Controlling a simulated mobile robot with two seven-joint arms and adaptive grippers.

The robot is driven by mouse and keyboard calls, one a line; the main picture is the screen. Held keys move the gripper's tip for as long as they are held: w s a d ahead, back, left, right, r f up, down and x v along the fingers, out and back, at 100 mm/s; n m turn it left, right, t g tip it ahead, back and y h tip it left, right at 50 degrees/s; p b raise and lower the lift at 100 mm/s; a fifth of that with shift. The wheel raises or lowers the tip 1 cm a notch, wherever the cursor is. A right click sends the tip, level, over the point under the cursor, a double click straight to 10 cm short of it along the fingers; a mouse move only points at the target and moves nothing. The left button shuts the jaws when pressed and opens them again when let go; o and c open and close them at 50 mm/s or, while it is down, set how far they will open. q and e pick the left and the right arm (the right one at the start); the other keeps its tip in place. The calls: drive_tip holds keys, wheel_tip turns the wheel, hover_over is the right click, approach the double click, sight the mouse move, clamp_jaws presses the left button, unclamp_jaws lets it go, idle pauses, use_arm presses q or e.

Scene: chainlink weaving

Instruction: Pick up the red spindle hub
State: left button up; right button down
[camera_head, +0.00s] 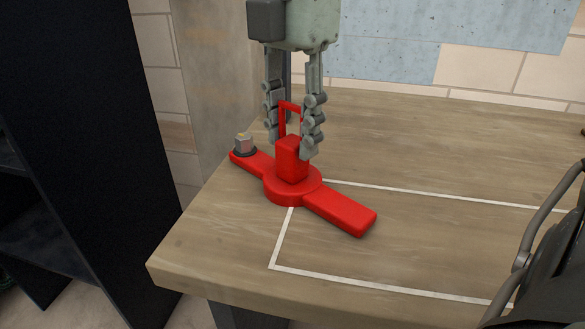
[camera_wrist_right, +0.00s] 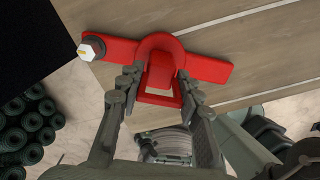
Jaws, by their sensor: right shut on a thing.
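The red spindle hub (camera_head: 290,187) has a round middle, two flat arms, an upright block and a thin loop on top. A grey hex-shaped piece on a dark ring sits at the end of its left arm. The hub is at the tabletop, over the left part of a white outline; I cannot tell whether it rests on the wood. My right gripper (camera_head: 293,143) points down from above and is shut on the hub's upright part, one finger on each side. The wrist view shows the hub (camera_wrist_right: 208,68) between the fingertips (camera_wrist_right: 158,87). My left gripper is not in view.
The wooden table (camera_head: 220,270) has a near-left edge close to the hub. A dark shelf unit (camera_head: 70,130) stands left of it. A dark grey machine part with a curved bar (camera_head: 545,230) is at the right. Dark mesh rolls (camera_wrist_right: 28,125) show in the wrist view.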

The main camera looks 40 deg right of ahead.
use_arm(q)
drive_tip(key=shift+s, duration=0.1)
use_arm(e)
drive_tip(key=shift+r, duration=0.1)
drive_tip(key=shift+r, duration=0.6)
wheel_tip(320, 180, up, 8)
drive_tip(key=shift+r+p, duration=0.1)
drive_tip(key=shift+p, duration=0.3)
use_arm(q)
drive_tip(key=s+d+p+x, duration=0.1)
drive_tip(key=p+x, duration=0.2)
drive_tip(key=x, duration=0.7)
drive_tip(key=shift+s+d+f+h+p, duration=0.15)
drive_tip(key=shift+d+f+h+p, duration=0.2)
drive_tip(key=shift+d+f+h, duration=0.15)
use_arm(e)
wheel_tip(320, 180, up, 18)
drive_tip(key=shift+r, duration=0.2)
drive_tip(key=c, duration=1.6)
unclamp_jaws()
clamp_jaws()
